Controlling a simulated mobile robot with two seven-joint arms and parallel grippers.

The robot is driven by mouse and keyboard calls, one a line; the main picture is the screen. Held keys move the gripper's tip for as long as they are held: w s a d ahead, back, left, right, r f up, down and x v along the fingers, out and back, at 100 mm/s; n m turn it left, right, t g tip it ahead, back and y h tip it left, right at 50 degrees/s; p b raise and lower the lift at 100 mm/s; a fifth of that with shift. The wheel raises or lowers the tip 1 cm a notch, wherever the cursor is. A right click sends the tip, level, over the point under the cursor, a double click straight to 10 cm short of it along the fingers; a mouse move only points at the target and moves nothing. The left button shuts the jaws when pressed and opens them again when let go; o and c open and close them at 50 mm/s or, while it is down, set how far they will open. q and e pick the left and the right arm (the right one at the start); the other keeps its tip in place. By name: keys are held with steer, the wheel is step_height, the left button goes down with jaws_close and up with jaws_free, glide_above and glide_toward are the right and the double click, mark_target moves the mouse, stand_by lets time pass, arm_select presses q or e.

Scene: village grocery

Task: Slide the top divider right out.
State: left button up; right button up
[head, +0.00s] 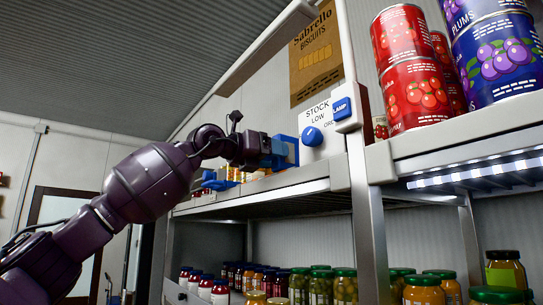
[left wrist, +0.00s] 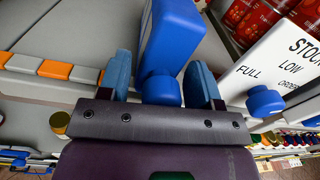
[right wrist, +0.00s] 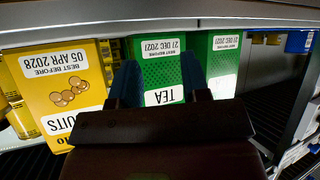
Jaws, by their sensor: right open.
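The blue divider (left wrist: 172,40) stands upright on the shelf in the left wrist view, its round knob (left wrist: 161,91) towards me. My left gripper (left wrist: 163,80) is open, with one blue finger on each side of the knob and narrow gaps showing. In the head view this gripper (head: 284,152) is at the shelf's front, left of the stock panel; the divider cannot be told clearly from its blue fingers there. My right gripper (right wrist: 161,85) is open and empty in front of green tea boxes (right wrist: 157,62).
A white stock panel (head: 322,124) with a blue dial (head: 312,137) and a blue lamp switch (head: 342,108) stands close right of the left gripper. Red tins (head: 410,80) are on the right shelf. Jars (head: 345,285) stand below. A yellow biscuit box (right wrist: 62,90) is beside the tea.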

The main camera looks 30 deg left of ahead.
arm_select(q)
steer(key=shift+s+a+f, duration=0.1)
steer(key=shift+s+a, duration=0.1)
steer(key=shift+s, duration=0.2)
steer(key=b+v, duration=0.2)
steer(key=v, duration=0.7)
steer(key=shift+s, duration=0.35)
arm_select(e)
steer(key=f, duration=0.2)
steer(key=shift+s+f, duration=0.2)
steer(key=shift+f, duration=0.15)
arm_select(q)
steer(key=shift+w+a, duration=0.1)
steer(key=shift+a, duration=0.05)
